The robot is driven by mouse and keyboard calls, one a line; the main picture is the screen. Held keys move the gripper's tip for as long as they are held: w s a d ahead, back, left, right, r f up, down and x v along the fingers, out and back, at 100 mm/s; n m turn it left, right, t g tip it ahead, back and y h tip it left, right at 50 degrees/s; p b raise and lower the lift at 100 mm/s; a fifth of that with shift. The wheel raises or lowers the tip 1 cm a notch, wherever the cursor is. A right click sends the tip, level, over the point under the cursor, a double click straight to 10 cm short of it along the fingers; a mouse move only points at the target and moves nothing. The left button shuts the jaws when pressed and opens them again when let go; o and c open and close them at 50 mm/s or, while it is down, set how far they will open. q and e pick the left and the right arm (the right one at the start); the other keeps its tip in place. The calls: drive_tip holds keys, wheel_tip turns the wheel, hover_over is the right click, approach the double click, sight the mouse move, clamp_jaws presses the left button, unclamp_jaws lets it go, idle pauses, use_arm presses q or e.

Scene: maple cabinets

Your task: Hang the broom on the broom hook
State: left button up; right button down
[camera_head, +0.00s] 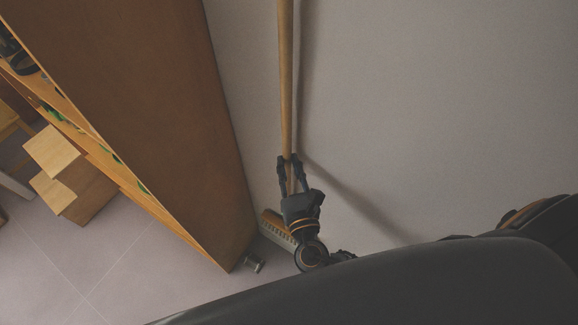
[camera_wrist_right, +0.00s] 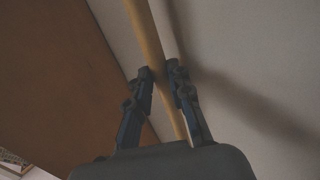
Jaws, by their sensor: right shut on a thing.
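The broom (camera_head: 286,80) stands close to the wall, with its wooden handle running up out of the top of the head view. Its brush head (camera_head: 276,226) is low, near the floor, partly hidden behind my right arm. My right gripper (camera_head: 288,160) is shut around the handle. In the right wrist view the handle (camera_wrist_right: 148,38) passes between the two fingers of the right gripper (camera_wrist_right: 160,72). No broom hook shows in either view. My left gripper is not in view.
A tall brown cabinet side (camera_head: 145,110) stands just left of the broom. Shelves and a wooden step-like piece (camera_head: 75,175) are further left. The grey wall (camera_head: 440,90) to the right of the broom is bare. Tiled floor (camera_head: 120,265) shows at the lower left.

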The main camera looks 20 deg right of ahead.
drive_tip(key=shift+f, duration=0.2)
idle(0.4)
drive_tip(key=c, duration=1.2)
unclamp_jaws()
drive_tip(key=shift+o, duration=0.3)
